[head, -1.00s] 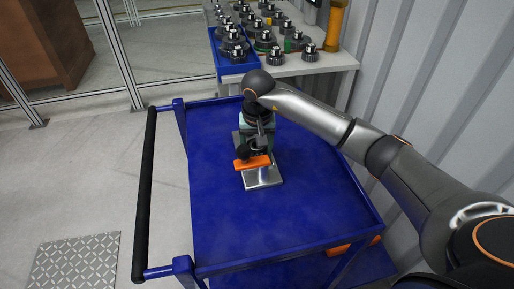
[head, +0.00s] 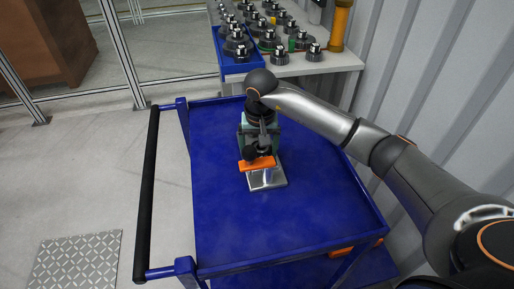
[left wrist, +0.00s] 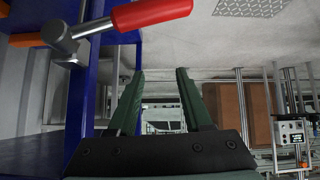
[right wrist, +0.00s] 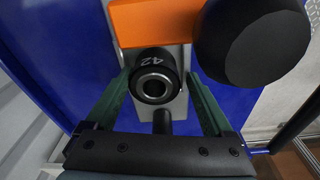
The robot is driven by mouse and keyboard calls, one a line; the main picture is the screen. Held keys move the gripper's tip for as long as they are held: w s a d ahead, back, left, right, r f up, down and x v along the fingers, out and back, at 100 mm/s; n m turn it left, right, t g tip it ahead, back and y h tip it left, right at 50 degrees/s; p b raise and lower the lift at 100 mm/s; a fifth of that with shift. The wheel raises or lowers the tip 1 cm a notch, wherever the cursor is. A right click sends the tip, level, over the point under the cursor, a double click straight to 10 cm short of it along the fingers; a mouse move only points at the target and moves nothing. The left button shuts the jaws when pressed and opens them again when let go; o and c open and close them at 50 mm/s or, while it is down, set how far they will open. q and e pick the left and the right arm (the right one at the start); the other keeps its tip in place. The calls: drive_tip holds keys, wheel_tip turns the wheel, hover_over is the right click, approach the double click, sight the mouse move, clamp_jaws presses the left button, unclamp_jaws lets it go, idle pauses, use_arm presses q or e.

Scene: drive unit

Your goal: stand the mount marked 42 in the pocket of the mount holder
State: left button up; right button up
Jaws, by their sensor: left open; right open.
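The mount marked 42 (right wrist: 152,62) is a black ring-like piece with a pale metal bore. In the right wrist view it stands between the fingers of my right gripper (right wrist: 158,82), which are open and apart on either side of it. It is close against the orange bar (right wrist: 150,22) of the mount holder, above the metal base plate (head: 268,180). How deep it sits in the pocket is hidden. In the head view my right gripper (head: 260,148) is over the holder and hides the mount. My left gripper (left wrist: 160,75) is open and empty, away from the holder.
The holder stands on a blue cart (head: 220,215) with free room around it. A table (head: 325,66) with several mounts and a blue tray (head: 236,68) stands behind.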

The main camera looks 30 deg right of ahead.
use_arm(q)
drive_tip(key=shift+f, duration=0.15)
use_arm(e)
wheel_tip(320, 180, up, 12)
drive_tip(key=s, duration=0.1)
drive_tip(key=shift+s+a+r, duration=0.2)
drive_tip(key=shift+s+a, duration=0.1)
drive_tip(key=shift+a, duration=0.1)
use_arm(q)
wheel_tip(320, 180, up, 6)
drive_tip(key=p, duration=0.5)
drive_tip(key=shift+f, duration=0.25)
use_arm(e)
wheel_tip(320, 180, up, 7)
